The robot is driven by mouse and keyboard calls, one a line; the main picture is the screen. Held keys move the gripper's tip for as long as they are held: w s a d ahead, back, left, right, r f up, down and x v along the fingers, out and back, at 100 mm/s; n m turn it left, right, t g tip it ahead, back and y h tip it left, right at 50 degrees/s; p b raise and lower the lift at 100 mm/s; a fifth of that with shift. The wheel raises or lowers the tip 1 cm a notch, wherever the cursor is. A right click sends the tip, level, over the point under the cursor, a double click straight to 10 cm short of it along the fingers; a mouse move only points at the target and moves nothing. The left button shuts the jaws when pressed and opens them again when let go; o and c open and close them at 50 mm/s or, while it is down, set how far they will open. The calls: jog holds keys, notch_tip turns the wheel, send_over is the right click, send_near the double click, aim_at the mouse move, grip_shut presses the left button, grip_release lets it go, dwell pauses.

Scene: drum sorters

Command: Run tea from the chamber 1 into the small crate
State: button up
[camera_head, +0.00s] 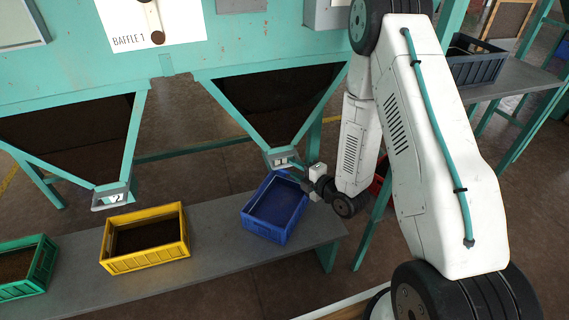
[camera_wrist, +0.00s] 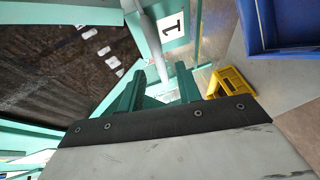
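Chamber 1 (camera_head: 280,95) is a teal hopper with dark content, narrowing to a grey outlet (camera_head: 284,158). A tag with "1" (camera_wrist: 172,25) shows near the outlet in the wrist view. My gripper (camera_head: 306,180) is right beside this outlet. In the wrist view its green fingers (camera_wrist: 162,80) stand apart, with a grey rod (camera_wrist: 152,40) near the gap; no grip on it is visible. A blue crate (camera_head: 247,222), seemingly empty, sits on the bench below the outlet; it also shows in the wrist view (camera_wrist: 258,42). Which crate is the small one is unclear.
A yellow crate (camera_head: 147,264) and a green crate (camera_head: 42,270), both with dark content, stand to the left on the grey bench (camera_head: 215,258). Another hopper outlet (camera_head: 110,196) hangs above. A dark blue crate (camera_head: 478,70) stands on the right table. A "BAFFLE 1" panel (camera_head: 125,20) is above.

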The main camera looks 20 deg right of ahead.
aim_at(288, 166)
jog(key=x, duration=0.6)
jog(key=shift+w+a+f, duration=0.1)
jog(key=shift+w+a, duration=0.05)
jog(key=shift+w, duration=0.15)
grip_shut()
jog(key=shift+s, duration=0.15)
